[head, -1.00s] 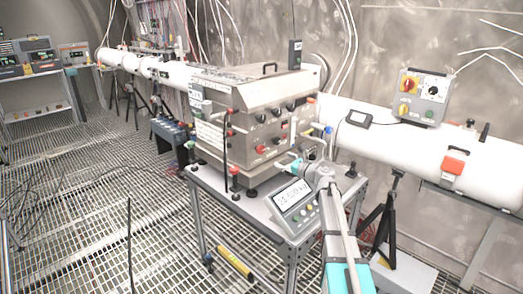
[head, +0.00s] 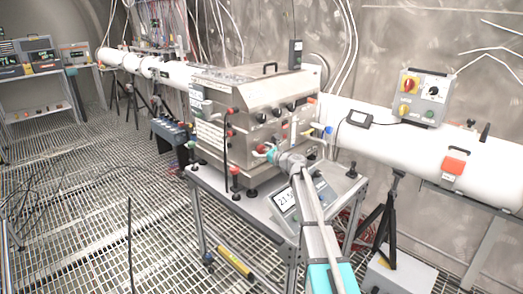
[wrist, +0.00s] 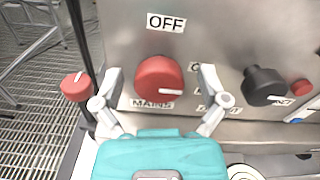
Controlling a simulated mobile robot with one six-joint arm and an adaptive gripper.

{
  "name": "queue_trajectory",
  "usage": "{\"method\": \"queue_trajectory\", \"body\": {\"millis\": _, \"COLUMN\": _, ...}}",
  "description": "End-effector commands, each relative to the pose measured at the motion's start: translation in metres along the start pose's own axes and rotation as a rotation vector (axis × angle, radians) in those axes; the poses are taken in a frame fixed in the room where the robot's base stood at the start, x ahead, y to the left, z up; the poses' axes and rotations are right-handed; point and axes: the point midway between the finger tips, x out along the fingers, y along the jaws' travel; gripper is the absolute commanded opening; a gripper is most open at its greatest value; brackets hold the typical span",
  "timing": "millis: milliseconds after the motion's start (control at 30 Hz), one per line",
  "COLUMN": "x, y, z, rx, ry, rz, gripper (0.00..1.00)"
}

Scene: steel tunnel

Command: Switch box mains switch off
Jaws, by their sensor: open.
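The switch box (head: 255,110) is a steel cabinet on a grey table. Its red mains knob (wrist: 158,78) sits above a partly covered MAINS label (wrist: 150,104) and below an OFF label (wrist: 166,22). The knob's white pointer line points right, not up at OFF. In the head view the knob is small and close to my gripper (head: 270,154). In the wrist view my gripper (wrist: 160,76) is open, one finger left and one right of the knob. I see gaps beside the knob; contact is not visible.
A black knob (wrist: 264,86) and a small red button (wrist: 301,87) are to the right on the panel. A red round-headed part (wrist: 76,86) stands left of the gripper. A scale display (head: 287,203) stands on the table below my arm.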

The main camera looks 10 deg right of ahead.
Motion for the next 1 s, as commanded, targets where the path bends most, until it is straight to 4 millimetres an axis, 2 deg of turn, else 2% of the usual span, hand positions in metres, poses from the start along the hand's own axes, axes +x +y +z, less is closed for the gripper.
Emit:
{"method": "queue_trajectory", "body": {"millis": 400, "x": 0.0038, "y": 0.0, "z": 0.0, "rx": 0.0, "ry": 0.0, "rz": -0.001, "gripper": 0.91}}
{"method": "queue_trajectory", "body": {"millis": 833, "x": 0.0038, "y": -0.0006, "z": 0.0, "rx": 0.0, "ry": 0.0, "rz": -0.001, "gripper": 0.11}}
{"method": "queue_trajectory", "body": {"millis": 1000, "x": 0.0032, "y": -0.002, "z": -0.0002, "rx": -0.004, "ry": 0.0, "rz": -0.003, "gripper": 0.1}}
